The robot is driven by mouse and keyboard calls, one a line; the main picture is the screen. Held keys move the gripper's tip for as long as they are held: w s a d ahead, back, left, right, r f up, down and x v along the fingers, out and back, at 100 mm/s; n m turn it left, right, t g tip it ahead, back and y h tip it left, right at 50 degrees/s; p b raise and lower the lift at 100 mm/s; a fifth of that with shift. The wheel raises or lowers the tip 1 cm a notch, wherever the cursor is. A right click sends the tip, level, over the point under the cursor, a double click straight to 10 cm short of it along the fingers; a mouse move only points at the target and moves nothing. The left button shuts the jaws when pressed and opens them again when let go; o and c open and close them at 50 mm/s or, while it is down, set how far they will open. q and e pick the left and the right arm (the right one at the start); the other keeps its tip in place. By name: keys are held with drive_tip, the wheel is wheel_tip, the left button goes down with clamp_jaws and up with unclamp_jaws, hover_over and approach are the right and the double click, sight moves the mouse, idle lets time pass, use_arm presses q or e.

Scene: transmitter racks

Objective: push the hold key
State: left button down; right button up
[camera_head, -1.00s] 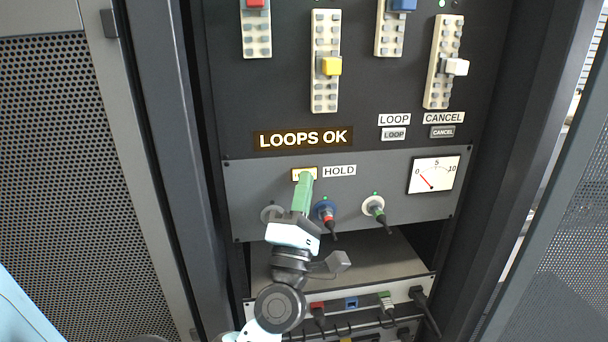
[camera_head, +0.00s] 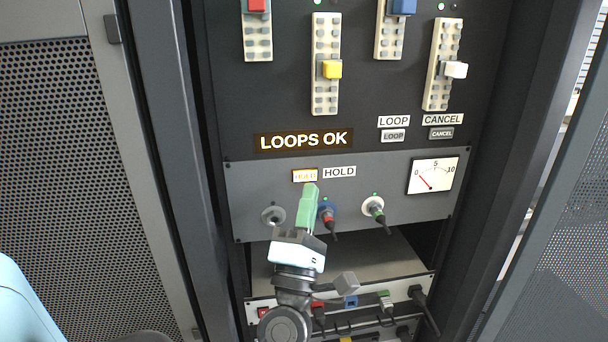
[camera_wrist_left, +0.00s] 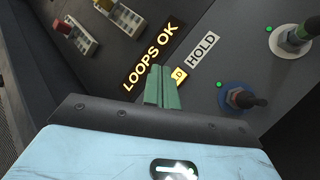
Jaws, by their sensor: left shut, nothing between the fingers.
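The hold key (camera_head: 304,175) is a small key on the grey panel, lit yellow-white, left of the white HOLD label (camera_head: 339,171). In the left wrist view the key (camera_wrist_left: 179,75) is partly hidden behind the green fingertips. My left gripper (camera_head: 311,187) has green fingers that are shut and empty. In the head view its tips are just below and slightly right of the key, clear of its face. The left gripper also shows in the left wrist view (camera_wrist_left: 161,70), tips near the key. My right gripper is not in view.
The LOOPS OK display (camera_head: 303,139) is above the key. Plugged jacks (camera_head: 327,213) and (camera_head: 374,207) and an empty grey jack (camera_head: 272,215) lie below it. A meter (camera_head: 433,175) and the loop (camera_head: 393,135) and cancel (camera_head: 441,133) keys are to the right.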

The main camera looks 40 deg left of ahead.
use_arm(q)
drive_tip(key=shift+s+d, duration=1)
drive_tip(key=shift+d, duration=0.2)
